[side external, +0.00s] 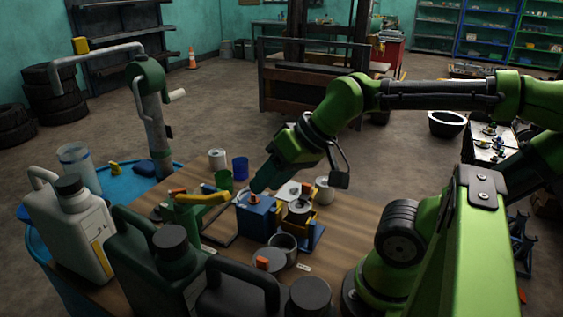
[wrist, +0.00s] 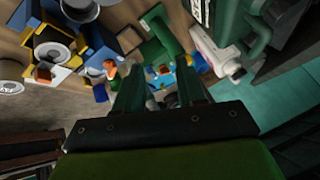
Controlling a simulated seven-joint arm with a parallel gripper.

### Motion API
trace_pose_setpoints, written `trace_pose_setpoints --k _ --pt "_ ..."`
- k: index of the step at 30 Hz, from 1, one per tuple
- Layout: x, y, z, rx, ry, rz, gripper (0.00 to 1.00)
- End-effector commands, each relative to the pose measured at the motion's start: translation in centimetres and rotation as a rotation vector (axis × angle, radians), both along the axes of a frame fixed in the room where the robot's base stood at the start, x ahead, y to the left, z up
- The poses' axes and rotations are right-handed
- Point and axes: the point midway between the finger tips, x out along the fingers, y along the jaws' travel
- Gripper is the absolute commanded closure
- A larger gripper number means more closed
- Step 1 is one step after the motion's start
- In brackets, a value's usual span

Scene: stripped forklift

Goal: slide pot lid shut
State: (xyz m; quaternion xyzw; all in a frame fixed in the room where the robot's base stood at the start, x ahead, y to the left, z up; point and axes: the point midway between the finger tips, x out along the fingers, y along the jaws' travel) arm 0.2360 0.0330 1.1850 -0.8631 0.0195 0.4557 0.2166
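A grey open pot (side external: 284,243) stands near the front of the wooden bench in the side external view. A grey round lid-like disc (side external: 272,258) with an orange knob lies close beside it; I cannot tell whether they are joined. My gripper (side external: 257,187) points down and left above a blue box (side external: 256,220) with an orange top, behind the pot. In the wrist view the two dark green fingers (wrist: 160,92) stand apart with a gap between them, so it looks open. Round grey parts in blue and yellow holders (wrist: 55,50) show at upper left there; which is the pot is unclear.
A blue and yellow fixture (side external: 312,236) stands right of the blue box. A green tool with a yellow handle (side external: 203,198) lies to its left. Large jugs (side external: 160,260) crowd the front left. A blue drum (side external: 122,182) with a hand pump stands behind them.

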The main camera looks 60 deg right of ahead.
Motion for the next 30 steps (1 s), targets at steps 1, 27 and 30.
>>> trace_pose_setpoints --k 1,27,30 --pt "0.0 0.1 -0.1 0.0 0.003 0.004 0.61" --pt "0.8 2.9 -2.6 -0.287 0.596 0.344 0.61" --pt "0.8 2.9 -4.7 -0.287 0.597 0.345 0.61"
